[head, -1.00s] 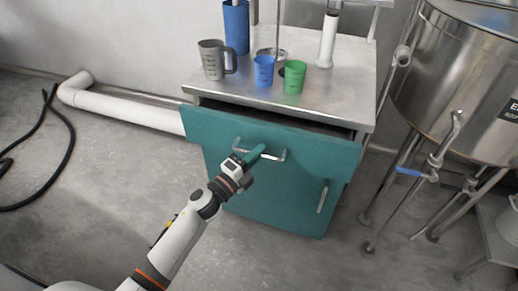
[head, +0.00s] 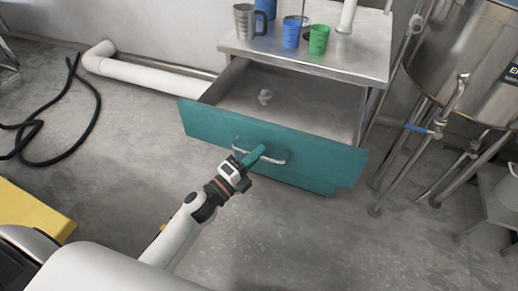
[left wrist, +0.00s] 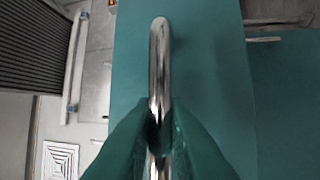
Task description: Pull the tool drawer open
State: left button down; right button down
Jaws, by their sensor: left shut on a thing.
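The tool drawer (head: 300,146) has a teal front and stands well out from under the metal counter top in the head view. Its inside is bare grey metal, with a small pale object (head: 265,97) lying in it near the back. My left gripper (head: 255,155) is shut on the silver bar handle (head: 273,160) of the drawer. In the left wrist view the green fingers of the gripper (left wrist: 160,130) close around the handle (left wrist: 159,55) from both sides. My right gripper is not in view.
The counter (head: 325,55) carries a grey jug (head: 244,21), a blue cup (head: 291,34) and a green cup (head: 319,40). A steel tank (head: 460,60) with legs and pipes stands at the right. A black hose (head: 75,150) lies on the floor at left, near a yellow platform (head: 30,215).

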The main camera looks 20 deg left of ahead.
pick_arm(q)
jog(key=shift+s, duration=0.25)
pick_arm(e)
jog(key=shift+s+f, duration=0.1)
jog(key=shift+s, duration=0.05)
pick_arm(q)
jog(key=c, duration=1.5)
grip_release()
jog(key=shift+o, duration=0.2)
jog(key=v, duration=1.2)
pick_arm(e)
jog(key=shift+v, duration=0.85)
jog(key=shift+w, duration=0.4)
